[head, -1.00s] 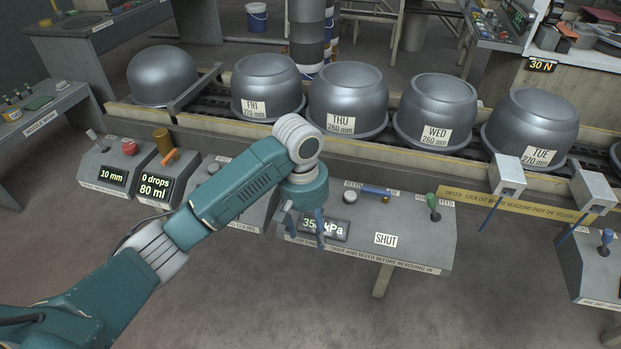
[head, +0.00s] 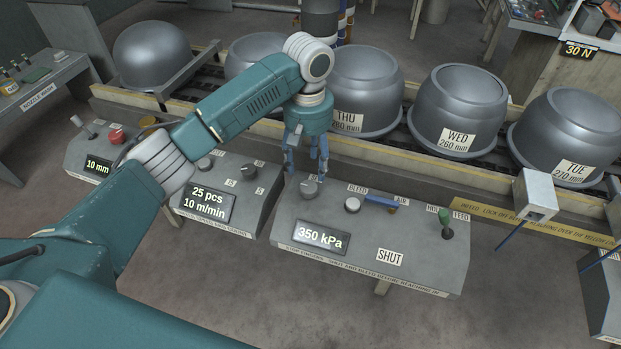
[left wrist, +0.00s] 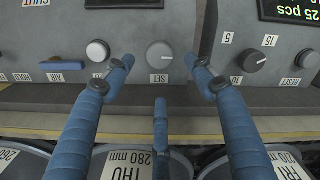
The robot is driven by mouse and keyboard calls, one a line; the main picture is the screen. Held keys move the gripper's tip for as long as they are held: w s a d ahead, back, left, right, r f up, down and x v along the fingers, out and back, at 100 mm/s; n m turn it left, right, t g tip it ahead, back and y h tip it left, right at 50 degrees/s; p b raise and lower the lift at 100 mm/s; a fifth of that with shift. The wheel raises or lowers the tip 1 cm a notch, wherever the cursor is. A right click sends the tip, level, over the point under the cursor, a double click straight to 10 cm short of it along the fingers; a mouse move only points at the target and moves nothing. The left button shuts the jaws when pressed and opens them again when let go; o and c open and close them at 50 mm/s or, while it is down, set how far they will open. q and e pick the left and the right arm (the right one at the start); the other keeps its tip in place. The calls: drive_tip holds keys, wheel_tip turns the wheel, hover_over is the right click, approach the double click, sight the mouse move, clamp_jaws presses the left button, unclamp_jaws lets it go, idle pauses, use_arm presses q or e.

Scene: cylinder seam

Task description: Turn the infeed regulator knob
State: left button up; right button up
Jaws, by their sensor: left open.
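The regulator knob (head: 309,189) is a grey round knob with a pale pointer mark, at the upper left of the infeed console (head: 400,235). That console's display (head: 320,237) reads 350 kPa. The knob also shows in the left wrist view (left wrist: 160,56), above a SET label (left wrist: 160,78). My left gripper (head: 307,168) is open and empty, its blue fingers pointing down just behind and above the knob. In the left wrist view two fingertips (left wrist: 160,68) stand to either side of the knob, apart from it. My right gripper is not in view.
On the same console are a white button (head: 352,205), a blue lever (head: 381,201), a green-topped lever (head: 447,224) and a SHUT plate (head: 390,256). Another console (head: 225,205) stands to the left. Large grey pots, including THU (head: 365,95), line the conveyor behind.

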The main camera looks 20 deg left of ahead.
sight(309, 186)
use_arm(q)
drive_tip(key=f, duration=0.5)
drive_tip(key=shift+s, duration=0.2)
wheel_tip(309, 186, down, 3)
drive_tip(key=shift+w+r, duration=0.1)
drive_tip(key=shift+f, duration=0.25)
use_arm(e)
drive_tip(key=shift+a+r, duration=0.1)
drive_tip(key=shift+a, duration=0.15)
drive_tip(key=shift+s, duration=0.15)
use_arm(q)
drive_tip(key=c, duration=1.1)
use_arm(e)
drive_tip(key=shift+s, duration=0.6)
